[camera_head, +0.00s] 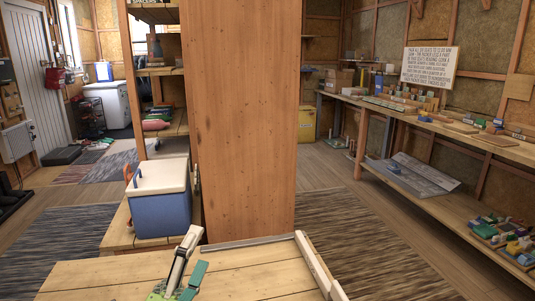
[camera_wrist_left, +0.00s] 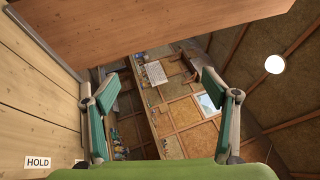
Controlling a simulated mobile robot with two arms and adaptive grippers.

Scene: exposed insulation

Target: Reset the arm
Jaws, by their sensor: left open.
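My left gripper (camera_head: 196,250) shows at the bottom of the head view, low over the near wooden tabletop (camera_head: 90,278). Its two fingers with green pads stand apart. In the left wrist view the gripper (camera_wrist_left: 158,92) is open with nothing between the pads, and the room shows through the gap. The rest of my left arm is mostly out of view. My right gripper shows in neither view.
A wide wooden panel (camera_head: 238,120) rises just behind the tabletop. A blue cooler with a white lid (camera_head: 161,208) stands left of it. A raised rim (camera_head: 318,262) borders the tabletop's right side. A "HOLD" label (camera_wrist_left: 38,162) is on the planks. Workbenches (camera_head: 455,128) line the right wall.

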